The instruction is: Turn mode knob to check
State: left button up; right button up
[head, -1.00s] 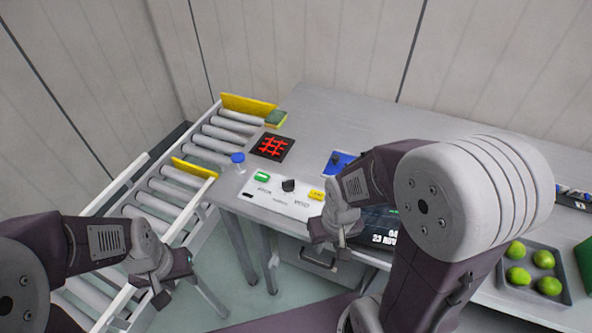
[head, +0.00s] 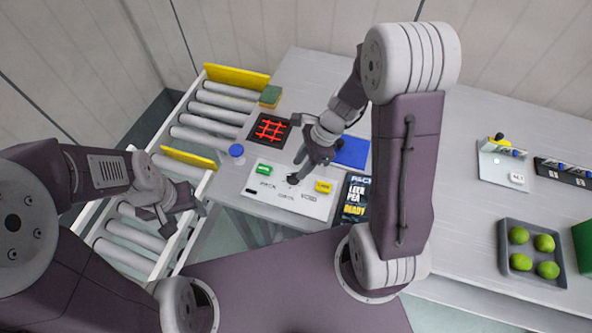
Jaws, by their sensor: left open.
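The mode knob (head: 292,180) is a small dark knob on a white panel (head: 289,204), with small printed labels around it that are hard to read. My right gripper (head: 299,172) points down at the knob from above and behind, and its fingers partly hide it. I cannot tell whether the fingers touch the knob or how far apart they are. The knob's pointer direction is not clear. My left gripper (head: 178,222) is open and empty over the conveyor at left, away from the panel.
The panel also has a green button (head: 264,168) and a yellow button (head: 323,186). A tray of limes (head: 505,240) is right.

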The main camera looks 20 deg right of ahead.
aim_at(296, 173)
jog(key=f, duration=0.2)
jog(key=w+f, duration=0.1)
jog(key=shift+a+f+b, duration=0.2)
jog(key=shift+f+b, duration=0.15)
jog(key=shift+a+f, duration=0.2)
jog(key=shift+f, duration=0.15)
jog(key=shift+s+a, duration=0.25)
jog(key=shift+a, duration=0.1)
jog(key=shift+w+d, duration=0.15)
grip_shut()
pick_arm(q)
jog(key=shift+w+d+f, duration=0.25)
jog(key=shift+w+f, duration=0.1)
jog(key=shift+f, duration=0.3)
jog(key=shift+r, duration=0.1)
